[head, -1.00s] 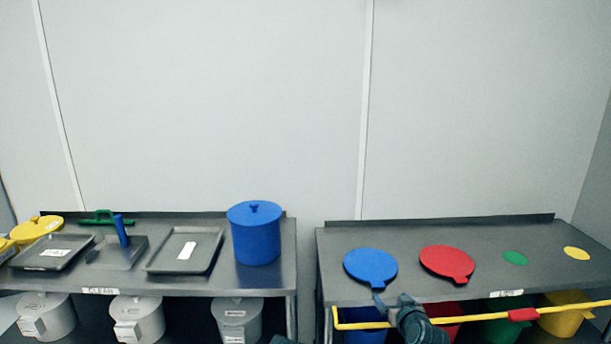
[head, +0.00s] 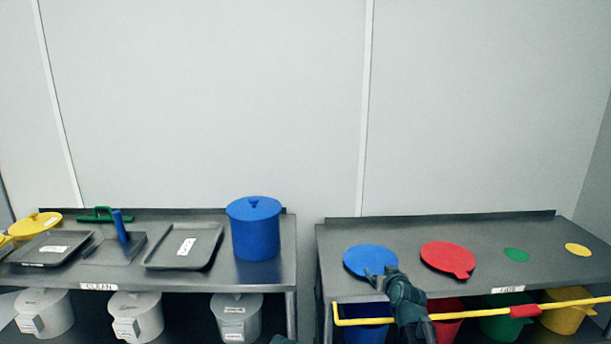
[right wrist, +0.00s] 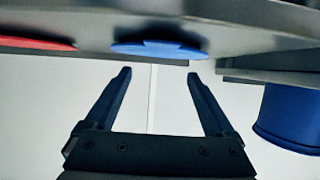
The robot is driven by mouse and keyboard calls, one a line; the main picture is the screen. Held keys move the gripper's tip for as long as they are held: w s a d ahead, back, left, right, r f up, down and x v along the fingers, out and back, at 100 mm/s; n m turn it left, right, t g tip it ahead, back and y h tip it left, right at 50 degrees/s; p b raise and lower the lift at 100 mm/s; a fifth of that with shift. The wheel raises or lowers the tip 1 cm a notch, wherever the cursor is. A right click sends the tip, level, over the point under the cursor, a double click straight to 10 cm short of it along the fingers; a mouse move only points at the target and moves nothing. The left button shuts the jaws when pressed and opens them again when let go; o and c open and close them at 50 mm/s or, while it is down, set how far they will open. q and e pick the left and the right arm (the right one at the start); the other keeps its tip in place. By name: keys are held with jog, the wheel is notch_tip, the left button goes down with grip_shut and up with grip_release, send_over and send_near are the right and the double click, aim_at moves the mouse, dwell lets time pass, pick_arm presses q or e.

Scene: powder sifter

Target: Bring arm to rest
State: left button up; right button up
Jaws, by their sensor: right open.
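My right gripper (head: 379,272) is in front of the right table, its fingertips overlapping the near edge of the blue disc (head: 369,258) in the picture. In the right wrist view, which looks inverted, its two dark fingers (right wrist: 160,75) are spread with nothing between them. The blue disc's rim (right wrist: 160,50) shows there beyond the fingers. I cannot tell whether the gripper touches it. My left gripper is not in view; a small dark teal piece shows at the bottom edge of the head view.
The right table (head: 462,234) also holds a red disc (head: 447,257) and small green and yellow discs. A yellow rail (head: 455,313) crosses its front, above coloured bins. The left table (head: 225,268) carries trays, a blue lidded pot (head: 255,228) and yellow lids, with white containers below.

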pick_arm(q)
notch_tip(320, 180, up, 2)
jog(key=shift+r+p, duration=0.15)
jog(key=shift+p, duration=0.55)
pick_arm(e)
jog(key=f+v, duration=0.1)
jog(key=v, duration=0.8)
jog(key=shift+s, duration=0.65)
jog(key=shift+f, duration=0.1)
